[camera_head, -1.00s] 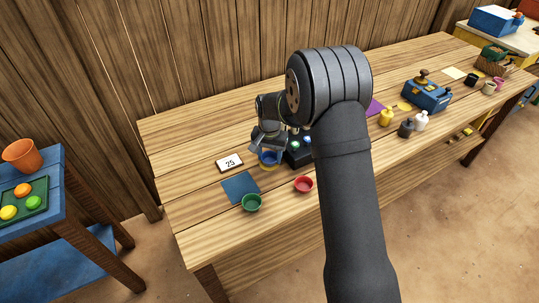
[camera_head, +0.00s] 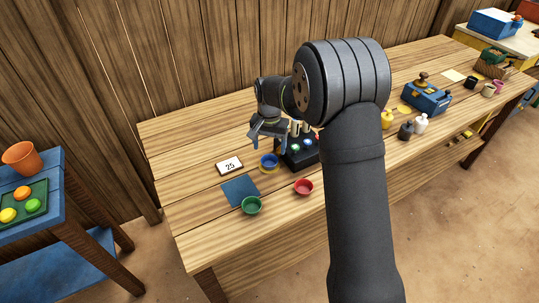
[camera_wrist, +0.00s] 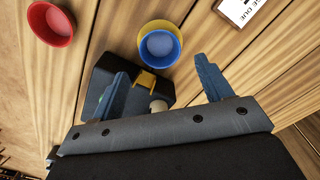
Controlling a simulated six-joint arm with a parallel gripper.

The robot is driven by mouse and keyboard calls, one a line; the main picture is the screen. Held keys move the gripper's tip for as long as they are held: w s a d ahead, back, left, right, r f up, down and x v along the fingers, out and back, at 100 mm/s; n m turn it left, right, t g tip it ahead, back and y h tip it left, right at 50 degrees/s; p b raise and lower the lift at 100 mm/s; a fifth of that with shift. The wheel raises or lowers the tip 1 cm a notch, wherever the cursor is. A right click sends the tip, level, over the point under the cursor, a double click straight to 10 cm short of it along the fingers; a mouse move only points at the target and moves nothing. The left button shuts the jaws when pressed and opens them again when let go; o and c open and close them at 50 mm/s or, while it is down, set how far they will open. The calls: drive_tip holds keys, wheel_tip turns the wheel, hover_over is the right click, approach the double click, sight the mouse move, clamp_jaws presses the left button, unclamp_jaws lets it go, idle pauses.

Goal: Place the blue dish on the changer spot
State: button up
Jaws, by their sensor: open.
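The blue dish (camera_head: 269,158) stands upright on a yellow round spot (camera_head: 271,171), beside a black box (camera_head: 303,160) with coloured buttons. In the wrist view the blue dish (camera_wrist: 160,47) is at top centre, with the yellow spot (camera_wrist: 158,24) showing around its rim. My gripper (camera_head: 268,138) is open and empty above and behind the dish, apart from it. In the wrist view its two fingers (camera_wrist: 161,85) are spread, with the dish beyond their tips. I cannot tell whether the yellow spot is the changer spot.
A red dish (camera_head: 303,187), a green dish (camera_head: 251,205), a blue mat (camera_head: 240,190) and a card reading 25 (camera_head: 229,166) lie nearby. Bottles (camera_head: 406,130) and a blue machine (camera_head: 427,97) stand farther right. My arm hides part of the table.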

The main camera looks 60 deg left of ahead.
wheel_tip(320, 180, up, 6)
hover_over(269, 163)
drive_tip(key=shift+s+d+f, duration=0.15)
drive_tip(key=shift+d, duration=0.25)
drive_tip(key=shift+f, duration=4.2)
